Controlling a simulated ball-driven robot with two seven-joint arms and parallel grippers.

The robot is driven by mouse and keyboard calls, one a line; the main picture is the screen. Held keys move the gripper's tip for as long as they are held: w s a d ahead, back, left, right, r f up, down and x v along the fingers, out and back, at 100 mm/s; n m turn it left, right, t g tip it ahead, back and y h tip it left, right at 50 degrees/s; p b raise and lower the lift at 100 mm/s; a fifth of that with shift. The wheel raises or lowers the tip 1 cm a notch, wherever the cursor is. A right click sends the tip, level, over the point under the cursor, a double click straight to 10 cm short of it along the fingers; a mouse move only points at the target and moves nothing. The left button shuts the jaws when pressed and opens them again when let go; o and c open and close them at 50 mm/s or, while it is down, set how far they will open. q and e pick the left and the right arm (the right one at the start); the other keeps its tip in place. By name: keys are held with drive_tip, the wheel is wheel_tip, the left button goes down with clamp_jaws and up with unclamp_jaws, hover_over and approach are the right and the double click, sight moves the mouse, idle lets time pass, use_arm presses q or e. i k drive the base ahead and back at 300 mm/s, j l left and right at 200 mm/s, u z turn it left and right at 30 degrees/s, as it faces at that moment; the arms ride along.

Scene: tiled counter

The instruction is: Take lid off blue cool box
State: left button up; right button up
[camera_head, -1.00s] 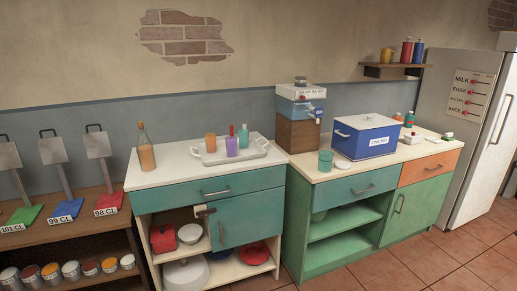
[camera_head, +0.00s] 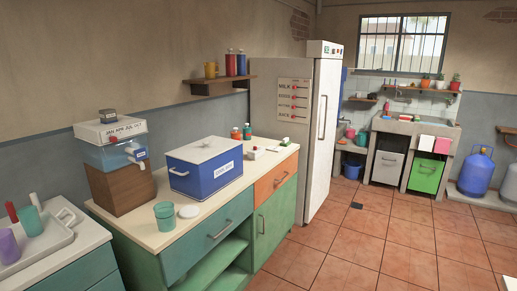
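Neither of my grippers shows in the view.
A green cup (camera_head: 164,215) and a white disc (camera_head: 189,211) are in front of the box. A water dispenser (camera_head: 112,145) on a wooden block stands to its left. Small bottles (camera_head: 246,131) stand behind right. A fridge (camera_head: 300,130) stands beyond the counter. Tiled floor (camera_head: 345,240) is open at right.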

sight(196, 153)
drive_tip(key=i+l+z, duration=0.15)
drive_tip(key=i+z, duration=0.7)
drive_tip(key=i+u, duration=0.25)
drive_tip(key=i, duration=0.3)
drive_tip(key=i+l+u, duration=0.25)
drive_tip(key=i, duration=0.25)
